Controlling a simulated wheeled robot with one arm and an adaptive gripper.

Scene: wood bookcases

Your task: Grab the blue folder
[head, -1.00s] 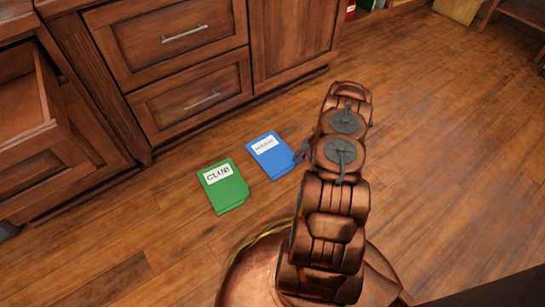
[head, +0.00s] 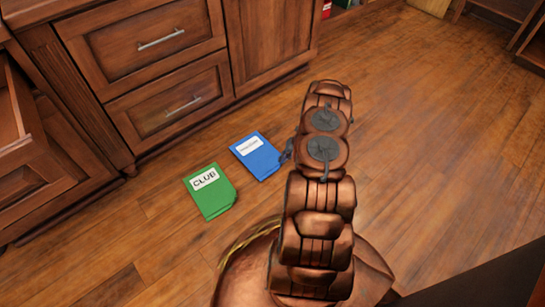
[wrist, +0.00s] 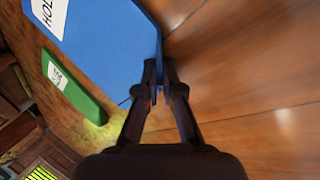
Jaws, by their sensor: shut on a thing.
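The blue folder (head: 255,155) has a white label and shows near the floor in front of the wooden drawers in the head view. In the wrist view the blue folder (wrist: 105,45) is close and large at the upper left, its label partly cut off. My gripper (wrist: 158,92) is shut on the edge of the blue folder. In the head view my gripper (head: 286,152) is small at the folder's right side, partly hidden by my arm. From these views I cannot tell how far the folder is off the floor.
A green folder (head: 210,191) labelled CLUB lies on the floor to the left of the blue one; it also shows in the wrist view (wrist: 75,88). Wooden drawers (head: 165,75) stand behind. The floor (head: 420,150) to the right is clear.

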